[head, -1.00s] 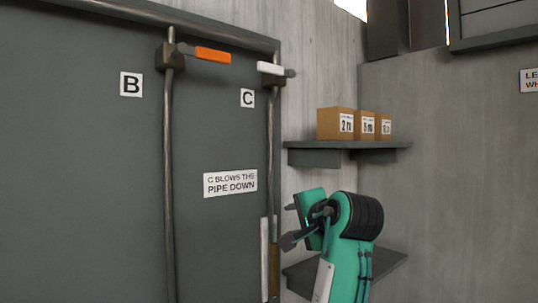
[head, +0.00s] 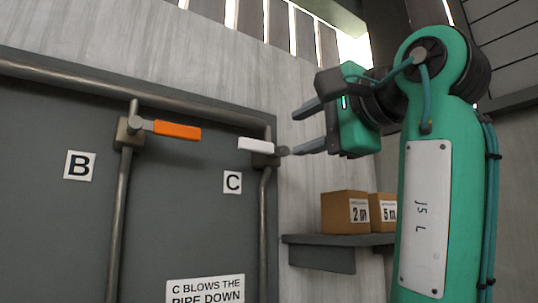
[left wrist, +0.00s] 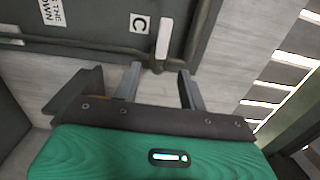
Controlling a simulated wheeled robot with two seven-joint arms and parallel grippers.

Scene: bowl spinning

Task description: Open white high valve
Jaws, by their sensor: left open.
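The white high valve handle (head: 256,144) sits at the top of the pipe by the C label and points left from its dark valve body. In the left wrist view the white handle (left wrist: 163,38) lies just beyond the fingertips, with its valve body between them in the picture. My left gripper (head: 295,130) is open and empty, just right of the valve, its fingers pointing left at about valve height. The lower fingertip appears very close to the valve's grey knob; I cannot tell if they touch. The wrist view shows my left gripper (left wrist: 158,69) with fingers apart. My right gripper is not in view.
An orange valve handle (head: 177,130) is on the pipe near label B. A shelf (head: 320,259) with cardboard boxes (head: 344,212) stands below my left gripper. A sign on the panel reads "C blows the pipe down" (head: 205,291).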

